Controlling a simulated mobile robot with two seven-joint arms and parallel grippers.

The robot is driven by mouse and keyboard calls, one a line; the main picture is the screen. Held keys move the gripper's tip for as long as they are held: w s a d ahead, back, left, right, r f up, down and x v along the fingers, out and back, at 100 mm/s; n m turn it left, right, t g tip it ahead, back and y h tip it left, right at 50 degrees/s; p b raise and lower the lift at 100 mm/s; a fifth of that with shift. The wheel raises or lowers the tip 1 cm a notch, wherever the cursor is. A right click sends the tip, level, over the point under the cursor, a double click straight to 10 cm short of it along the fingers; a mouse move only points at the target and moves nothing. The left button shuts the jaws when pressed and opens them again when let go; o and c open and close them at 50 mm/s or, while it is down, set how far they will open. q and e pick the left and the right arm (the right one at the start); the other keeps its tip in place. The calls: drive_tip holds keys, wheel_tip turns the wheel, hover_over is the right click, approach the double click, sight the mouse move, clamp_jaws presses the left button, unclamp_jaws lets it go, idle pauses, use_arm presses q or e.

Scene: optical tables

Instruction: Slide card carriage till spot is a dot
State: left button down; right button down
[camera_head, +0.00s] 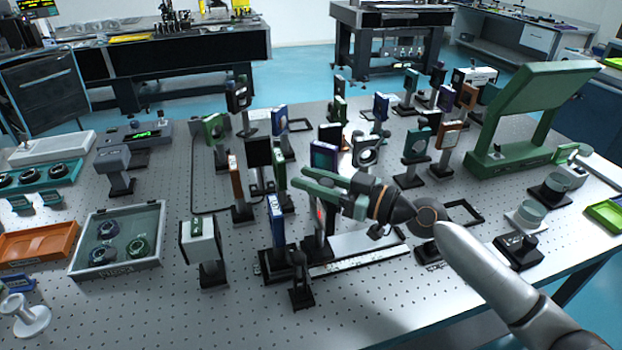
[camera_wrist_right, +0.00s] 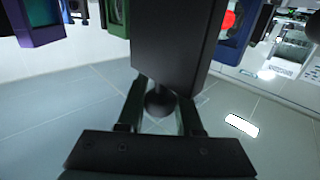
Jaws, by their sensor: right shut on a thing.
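My right gripper (camera_head: 299,190) reaches in from the right over the rail on the near middle of the table. In the right wrist view its fingers (camera_wrist_right: 160,112) are shut on a dark round knob (camera_wrist_right: 160,99) below a dark upright panel (camera_wrist_right: 175,42), which looks like the back of the card carriage. In the head view the dark card (camera_head: 317,238) stands under the gripper at the rail (camera_head: 365,256), with a red spot (camera_head: 319,214) on it. A red blob (camera_wrist_right: 228,19) also shows in a blue frame in the wrist view. The knob is hidden in the head view.
A blue-framed optic (camera_head: 276,222) stands just left of the card, and a white box on a post (camera_head: 202,240) further left. Several mounted optics crowd behind. A green stand (camera_head: 545,105) is at the right. The front edge of the table is clear.

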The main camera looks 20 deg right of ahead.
idle(0.9)
